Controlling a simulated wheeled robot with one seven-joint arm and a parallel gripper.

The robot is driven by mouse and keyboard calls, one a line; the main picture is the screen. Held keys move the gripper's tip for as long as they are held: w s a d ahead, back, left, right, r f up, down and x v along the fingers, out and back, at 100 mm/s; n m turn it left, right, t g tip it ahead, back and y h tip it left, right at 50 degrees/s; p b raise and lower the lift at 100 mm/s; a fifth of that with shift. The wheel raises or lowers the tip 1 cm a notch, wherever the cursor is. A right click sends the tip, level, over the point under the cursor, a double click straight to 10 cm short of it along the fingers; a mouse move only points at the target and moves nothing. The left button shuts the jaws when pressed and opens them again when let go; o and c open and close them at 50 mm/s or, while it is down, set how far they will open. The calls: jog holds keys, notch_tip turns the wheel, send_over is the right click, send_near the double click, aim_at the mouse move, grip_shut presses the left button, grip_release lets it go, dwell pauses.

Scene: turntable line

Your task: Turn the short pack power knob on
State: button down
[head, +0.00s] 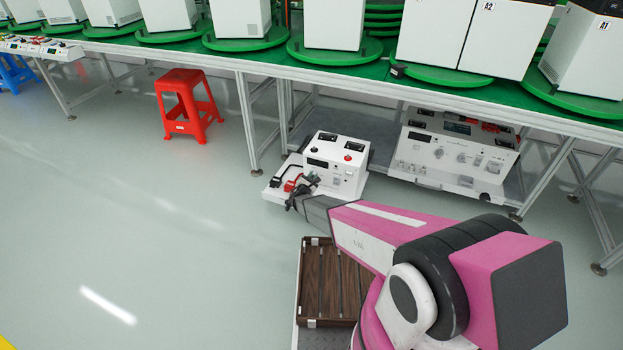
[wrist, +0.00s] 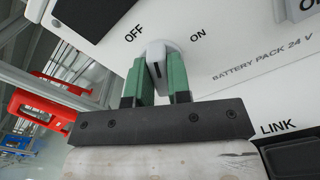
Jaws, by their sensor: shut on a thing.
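The short pack is a white box (head: 346,178) under the green-topped line in the head view. Its panel, marked BATTERY PACK 24 V (wrist: 262,63), fills much of the wrist view. The power knob (wrist: 158,56) is light grey with a dark slot mark and stands between the printed OFF and ON. It looks roughly midway between the two words; its exact setting is unclear. My gripper (wrist: 158,90) is shut on the knob, one green finger on each side. In the head view my gripper (head: 306,188) is at the box's front, and I cannot make out the knob.
A larger white control unit (head: 456,158) stands to the right of the short pack. A metal table leg (head: 248,120) is just left. A red stool (head: 187,105) stands further left. A brown slatted crate (head: 337,283) is in front. The floor at left is clear.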

jog(key=m, duration=0.6)
jog(key=shift+s+d+f, duration=0.1)
jog(key=shift+f, duration=0.05)
jog(key=m, duration=0.6)
jog(key=shift+f, duration=0.15)
dwell(0.4)
jog(key=c, duration=1.1)
grip_release()
jog(key=shift+o, duration=0.2)
